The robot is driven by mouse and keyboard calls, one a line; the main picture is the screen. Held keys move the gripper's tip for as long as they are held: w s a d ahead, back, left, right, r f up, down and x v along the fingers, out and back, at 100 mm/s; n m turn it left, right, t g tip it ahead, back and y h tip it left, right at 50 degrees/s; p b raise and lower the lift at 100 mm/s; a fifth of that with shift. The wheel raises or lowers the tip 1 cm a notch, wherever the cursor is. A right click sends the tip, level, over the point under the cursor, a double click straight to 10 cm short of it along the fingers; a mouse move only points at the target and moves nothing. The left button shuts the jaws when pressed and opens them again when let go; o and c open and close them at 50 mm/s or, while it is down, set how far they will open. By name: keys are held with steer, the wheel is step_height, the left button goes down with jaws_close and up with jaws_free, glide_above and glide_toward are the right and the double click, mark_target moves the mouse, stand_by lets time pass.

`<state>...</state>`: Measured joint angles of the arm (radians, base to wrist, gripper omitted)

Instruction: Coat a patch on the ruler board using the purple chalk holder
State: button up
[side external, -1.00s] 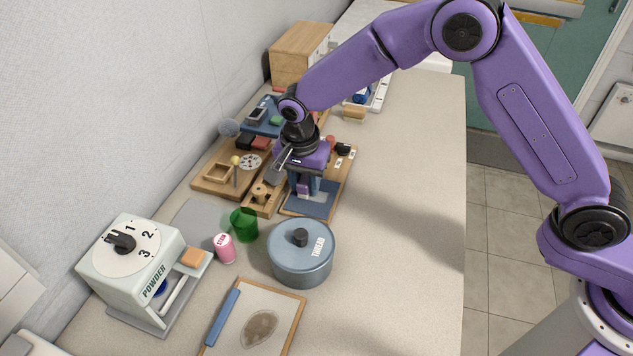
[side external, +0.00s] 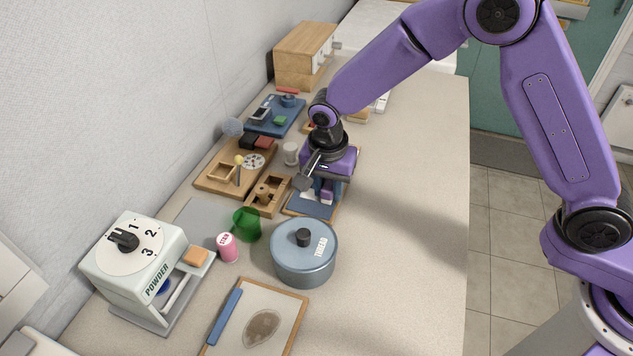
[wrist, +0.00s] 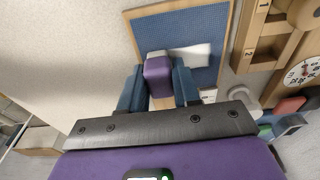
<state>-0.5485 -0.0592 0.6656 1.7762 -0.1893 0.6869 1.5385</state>
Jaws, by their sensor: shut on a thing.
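My gripper (wrist: 159,90) is shut on a purple block, which I take as the purple chalk holder (wrist: 158,77). In the side view my gripper (side external: 327,190) is low over a wood-framed blue board (side external: 303,206), and the holder (side external: 327,194) shows between the fingers. In the wrist view a white patch or piece (wrist: 188,55) lies beside the holder on the blue board (wrist: 185,24); whether it is a coating or a solid piece I cannot tell. Contact between holder and board is hidden. No ruler markings are legible, so I cannot confirm this is the ruler board.
A second framed board (side external: 283,295) with a blue bar and a brown oval patch lies at the front. A grey-blue THREAD pot (side external: 304,262), green cup (side external: 246,225), pink spool (side external: 227,247) and POWDER box (side external: 135,268) stand near. Counter on the right is clear.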

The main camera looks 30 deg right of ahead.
steer(key=shift+s+d, duration=0.35)
steer(key=shift+d, duration=0.05)
steer(key=shift+a+r, duration=0.1)
steer(key=shift+r, duration=3.9)
steer(key=shift+f, duration=0.2)
